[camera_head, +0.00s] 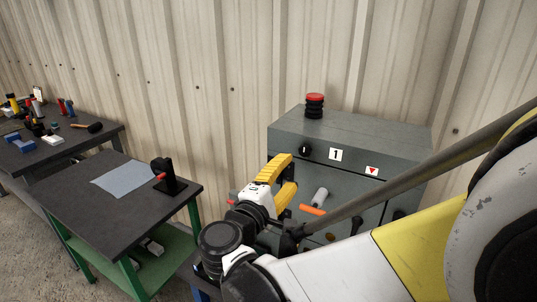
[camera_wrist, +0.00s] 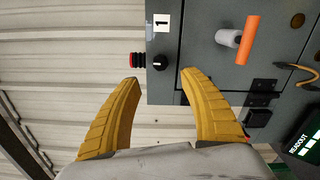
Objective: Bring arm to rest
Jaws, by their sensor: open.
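My gripper (camera_wrist: 160,85) has two ribbed yellow fingers, spread wide apart with nothing between them. In the head view my gripper (camera_head: 284,178) is in front of the left part of a grey enclosure (camera_head: 385,150), at the end of my extended arm. In the wrist view the enclosure (camera_wrist: 200,55) lies beyond the fingers and looks turned on its side. A black knob (camera_wrist: 159,62) shows between the fingertips, farther off. My arm hides much of the enclosure's lower front in the head view.
The enclosure carries a red-topped button (camera_head: 314,105), a label "1" (camera_head: 336,154) and an orange handle (camera_head: 313,210) beside a grey cylinder (camera_head: 320,197). A dark table (camera_head: 110,215) with a blue cloth (camera_head: 121,179) and a black stand (camera_head: 168,180) is at left. A workbench (camera_head: 85,140) holds tools.

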